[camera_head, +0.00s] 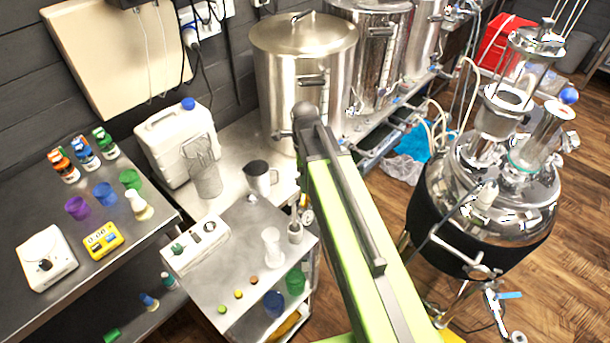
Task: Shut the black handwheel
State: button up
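I cannot make out a black handwheel for certain in this view. Small valve fittings show low on the steel kettle (304,72) and at the underside of the black-jacketed round tank (480,240), but they are too small to tell apart. My green arm runs up the middle of the picture and hides what lies behind it. My gripper is not in view, so its state does not show.
A steel trolley (243,230) with cups and a white control box (195,243) stands left of my arm. A dark bench (130,215) holds bottles, coloured cups and a yellow meter (103,240). A white jerrycan (172,140) stands behind. Wooden floor (575,270) shows at right.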

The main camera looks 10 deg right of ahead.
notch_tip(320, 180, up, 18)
jog(key=p, duration=1.7)
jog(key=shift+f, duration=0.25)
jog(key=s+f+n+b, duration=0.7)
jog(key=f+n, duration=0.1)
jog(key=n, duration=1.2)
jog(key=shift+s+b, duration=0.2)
jog(key=shift+b, duration=0.2)
